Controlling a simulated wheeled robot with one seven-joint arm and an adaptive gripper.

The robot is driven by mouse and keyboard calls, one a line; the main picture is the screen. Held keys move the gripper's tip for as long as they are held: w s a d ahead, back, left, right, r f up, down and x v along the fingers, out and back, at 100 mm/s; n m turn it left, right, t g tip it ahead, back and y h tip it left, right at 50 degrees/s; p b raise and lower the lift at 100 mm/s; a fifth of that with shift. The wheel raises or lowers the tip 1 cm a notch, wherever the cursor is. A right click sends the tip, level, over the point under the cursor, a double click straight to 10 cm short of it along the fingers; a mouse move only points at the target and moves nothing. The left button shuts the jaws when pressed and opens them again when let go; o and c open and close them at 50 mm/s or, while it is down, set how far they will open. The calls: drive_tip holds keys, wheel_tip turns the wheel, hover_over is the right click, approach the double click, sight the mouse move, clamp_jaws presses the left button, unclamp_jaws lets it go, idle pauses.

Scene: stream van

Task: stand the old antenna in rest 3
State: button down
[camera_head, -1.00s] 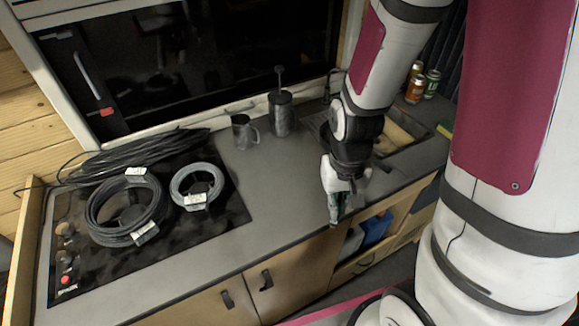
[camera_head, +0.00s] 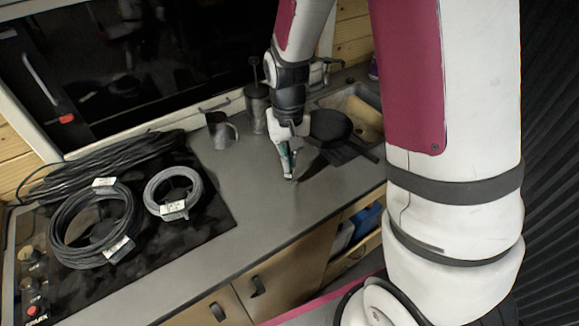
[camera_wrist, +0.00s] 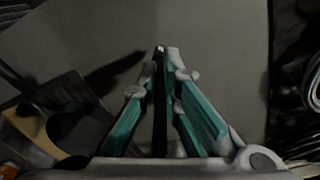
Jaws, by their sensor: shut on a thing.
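My gripper (camera_head: 289,176) points down over the grey counter, right of the hob, with its tips close to the surface. In the wrist view my gripper (camera_wrist: 167,55) has its teal fingers shut on a thin black rod (camera_wrist: 160,105). The rod looks like the old antenna, lying along the gap between the fingers with its end near the tips. In the head view the rod is too small to make out. I cannot pick out rest 3 in either view.
A coil of black cable (camera_head: 93,225) and a smaller grey coil (camera_head: 173,193) lie on the hob. A dark pan (camera_head: 331,126) is by the sink. The counter's front strip is clear.

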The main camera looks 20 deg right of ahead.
sight(289, 177)
drive_tip(key=shift+f+p, duration=0.3)
drive_tip(key=shift+f, duration=1.35)
drive_tip(key=shift+f, duration=0.1)
drive_tip(key=c, duration=1.8)
unclamp_jaws()
